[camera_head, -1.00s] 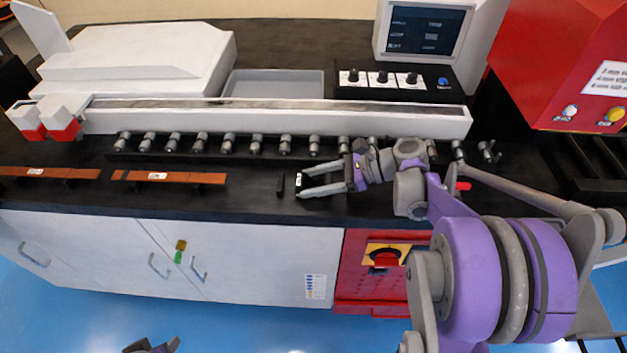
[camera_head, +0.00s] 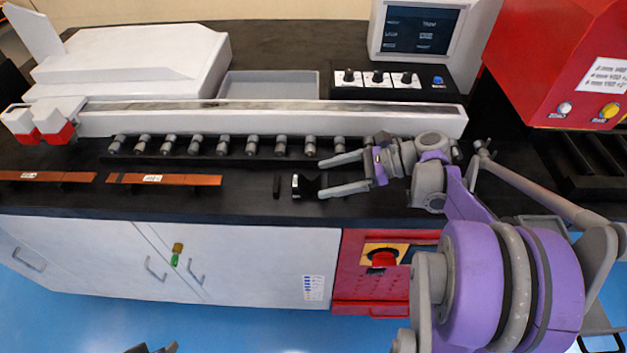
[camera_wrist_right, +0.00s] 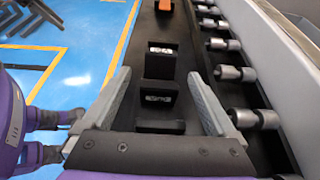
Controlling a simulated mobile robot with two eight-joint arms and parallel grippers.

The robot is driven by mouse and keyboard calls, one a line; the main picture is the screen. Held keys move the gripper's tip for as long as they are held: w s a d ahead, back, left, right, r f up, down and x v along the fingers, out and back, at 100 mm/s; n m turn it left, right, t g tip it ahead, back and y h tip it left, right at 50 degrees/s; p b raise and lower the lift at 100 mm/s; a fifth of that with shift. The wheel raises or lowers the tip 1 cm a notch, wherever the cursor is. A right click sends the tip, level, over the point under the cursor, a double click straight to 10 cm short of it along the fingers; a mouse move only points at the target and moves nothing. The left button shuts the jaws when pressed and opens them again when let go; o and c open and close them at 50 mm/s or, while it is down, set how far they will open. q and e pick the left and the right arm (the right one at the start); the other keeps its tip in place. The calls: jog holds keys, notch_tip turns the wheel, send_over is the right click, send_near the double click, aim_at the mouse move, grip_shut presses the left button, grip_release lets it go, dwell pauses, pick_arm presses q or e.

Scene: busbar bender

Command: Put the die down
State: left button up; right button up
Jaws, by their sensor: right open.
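The die (camera_head: 307,187), a small black block with a pale marked face, rests on the black bench top. My right gripper (camera_head: 322,178) is open, its fingertips just to the right of the die, with a visible gap. In the right wrist view the die (camera_wrist_right: 160,102) shows between the two spread fingers (camera_wrist_right: 158,78), clear of both. A second dark block (camera_head: 277,187) stands just left of the die; it also shows farther ahead in the wrist view (camera_wrist_right: 160,62). My left gripper (camera_head: 152,348) only peeks in at the bottom edge, mostly cut off.
A row of grey cylinders (camera_head: 223,147) runs behind the die along a white rail (camera_head: 270,120). Copper bars (camera_head: 165,179) lie to the left. A red machine (camera_head: 560,60) stands at the right. The bench front edge is close in front; bench between bars and dark block is clear.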

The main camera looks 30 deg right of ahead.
jog(key=v, duration=0.7)
